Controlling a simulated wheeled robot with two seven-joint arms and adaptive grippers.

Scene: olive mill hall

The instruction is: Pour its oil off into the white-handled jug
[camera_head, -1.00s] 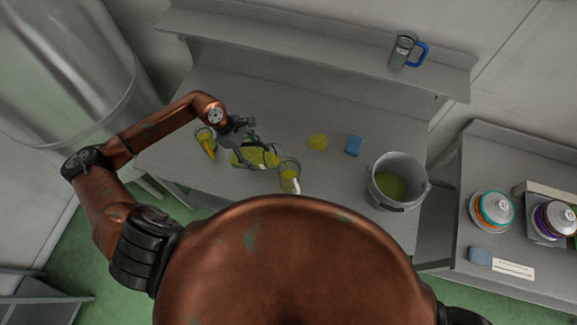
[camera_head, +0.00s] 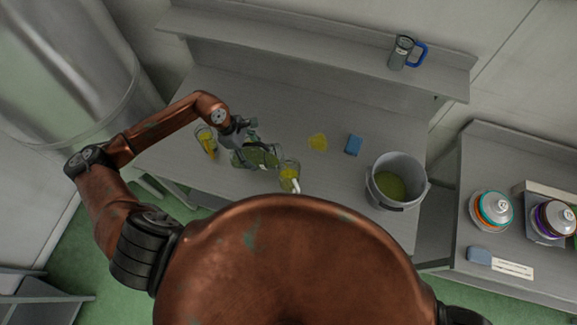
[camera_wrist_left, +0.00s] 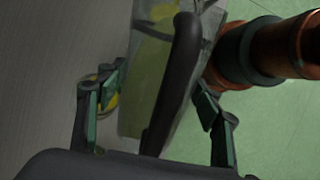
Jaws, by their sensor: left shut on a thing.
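My left gripper (camera_head: 243,140) is shut on the dark handle (camera_wrist_left: 178,75) of a clear vessel (camera_head: 264,157). The vessel is held tilted over the table, its far end beside the rim of the white-handled jug (camera_head: 289,171). Greenish liquid shows in the vessel, and its wall also shows in the left wrist view (camera_wrist_left: 146,90). The white-handled jug stands upright near the table's front edge with yellow oil in it. I cannot make out a stream between them. My right gripper is not in view.
A yellow-handled jug (camera_head: 205,137) stands left of my gripper. A yellow patch (camera_head: 317,142) and a blue block (camera_head: 354,145) lie to the right. A grey bucket (camera_head: 405,163) holds yellow-green liquid. A blue-handled jug (camera_head: 400,53) stands on the shelf (camera_head: 300,48).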

